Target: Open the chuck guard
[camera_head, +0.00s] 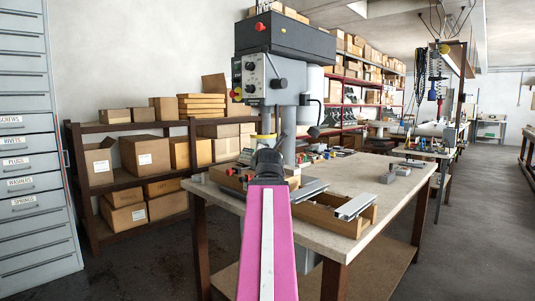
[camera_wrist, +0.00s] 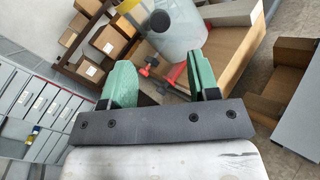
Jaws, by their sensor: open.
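The drill press (camera_head: 285,75) stands on the workbench with its grey head and column upright. The chuck guard (camera_wrist: 182,32) shows in the wrist view as a clear curved shield with some yellow at its top, ahead of my gripper. In the head view a yellow edge (camera_head: 265,138) shows by the chuck, partly hidden by my arm. My gripper (camera_wrist: 162,65) has two green fingers spread apart with nothing held between them. The guard lies beyond the fingertips, and I see no clear contact. A black knob (camera_wrist: 160,20) shows beside the guard.
The workbench (camera_head: 345,240) carries a wooden box (camera_head: 325,215) with metal profiles. Red-handled items (camera_wrist: 172,76) lie beyond the fingers. Shelves of cardboard boxes (camera_head: 145,152) stand behind, and a drawer cabinet (camera_head: 35,215) is at the left. Floor at the right is clear.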

